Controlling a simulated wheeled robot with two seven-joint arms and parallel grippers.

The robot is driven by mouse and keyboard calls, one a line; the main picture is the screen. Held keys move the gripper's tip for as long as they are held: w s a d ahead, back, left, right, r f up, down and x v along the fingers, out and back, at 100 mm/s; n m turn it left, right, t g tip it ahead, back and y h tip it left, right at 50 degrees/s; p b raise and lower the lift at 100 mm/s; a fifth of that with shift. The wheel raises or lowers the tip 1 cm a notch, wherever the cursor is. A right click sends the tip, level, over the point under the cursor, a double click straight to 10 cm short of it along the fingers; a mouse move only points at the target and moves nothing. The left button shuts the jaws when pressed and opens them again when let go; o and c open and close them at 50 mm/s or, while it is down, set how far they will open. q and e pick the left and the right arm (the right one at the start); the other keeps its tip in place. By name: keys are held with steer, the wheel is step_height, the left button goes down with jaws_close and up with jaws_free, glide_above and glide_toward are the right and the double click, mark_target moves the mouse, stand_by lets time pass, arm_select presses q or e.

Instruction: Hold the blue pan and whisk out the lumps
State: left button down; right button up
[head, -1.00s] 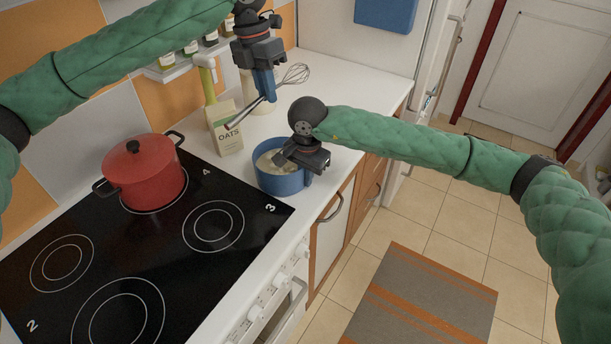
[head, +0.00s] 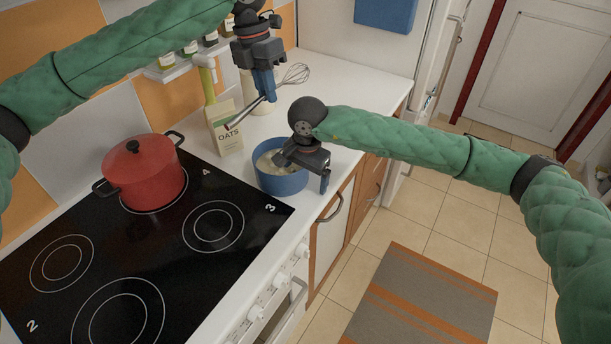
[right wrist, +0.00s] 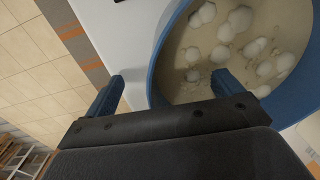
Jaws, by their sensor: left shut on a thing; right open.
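The blue pan (head: 281,184) stands on the white counter beside the hob and holds a pale mixture with several white lumps (right wrist: 240,20). My right gripper (head: 303,172) is open at the pan's right side. In the right wrist view one finger of this gripper (right wrist: 166,90) is outside the blue wall and the other reaches over the mixture, with the rim between them. My left gripper (head: 264,86) is shut on the whisk (head: 295,74) and holds it tilted above the counter behind the pan, wire head up to the right. The pan's handle is not clearly seen.
A red lidded pot (head: 146,176) sits on the black hob (head: 150,250) at the left. An oats box (head: 226,131) stands close behind the pan. A pale container (head: 257,103) stands behind the whisk. The counter right of the whisk is clear.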

arm_select(q)
steer(key=shift+f, duration=0.1)
arm_select(e)
steer(key=shift+r, duration=0.2)
arm_select(q)
steer(key=shift+f+b, duration=0.2)
steer(key=shift+b, duration=0.1)
arm_select(e)
steer(key=shift+r, duration=0.55)
stand_by(0.5)
arm_select(q)
steer(key=shift+f+b, duration=1.1)
arm_select(e)
steer(key=shift+f, duration=0.75)
jaws_close()
